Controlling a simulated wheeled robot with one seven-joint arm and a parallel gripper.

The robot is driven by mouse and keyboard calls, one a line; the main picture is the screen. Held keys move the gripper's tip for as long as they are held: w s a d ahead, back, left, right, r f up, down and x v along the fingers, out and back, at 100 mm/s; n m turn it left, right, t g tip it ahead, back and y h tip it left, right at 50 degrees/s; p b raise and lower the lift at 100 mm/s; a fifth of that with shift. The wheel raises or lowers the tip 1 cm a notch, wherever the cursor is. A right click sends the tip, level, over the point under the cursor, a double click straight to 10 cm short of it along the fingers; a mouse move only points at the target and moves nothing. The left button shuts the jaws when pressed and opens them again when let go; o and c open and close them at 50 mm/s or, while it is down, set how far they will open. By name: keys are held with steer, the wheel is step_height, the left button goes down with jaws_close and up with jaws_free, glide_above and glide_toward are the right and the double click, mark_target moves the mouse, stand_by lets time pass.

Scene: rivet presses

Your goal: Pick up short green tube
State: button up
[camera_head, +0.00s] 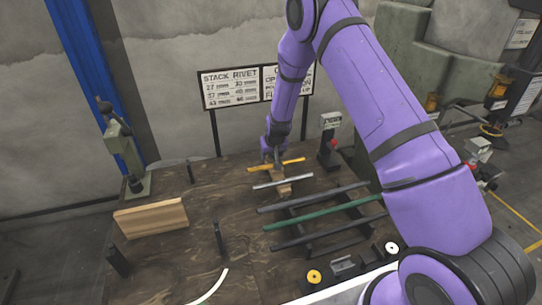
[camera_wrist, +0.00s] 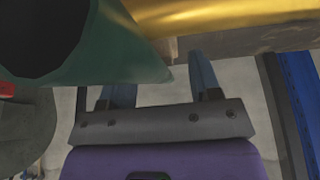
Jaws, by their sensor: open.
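In the wrist view a green tube (camera_wrist: 125,50) fills the upper left close up, its dark hollow end facing the camera. It covers the tip of one finger of my gripper (camera_wrist: 165,80); I cannot tell whether they touch. My gripper's fingers are spread apart. In the head view my gripper (camera_head: 272,158) points down at the back of the table, by a yellow tube (camera_head: 291,162). No short green tube stands out clearly there. A long green tube (camera_head: 315,215) lies on a dark rack, to the right of and nearer than my gripper.
The yellow tube also crosses the top of the wrist view (camera_wrist: 225,14). A silver tube (camera_head: 283,181) lies just in front of it over a wooden block (camera_head: 284,190). A press (camera_head: 330,140) stands to the right. A wooden board (camera_head: 150,219) stands at left.

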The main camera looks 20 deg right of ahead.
jaws_close()
steer(key=shift+r, duration=0.15)
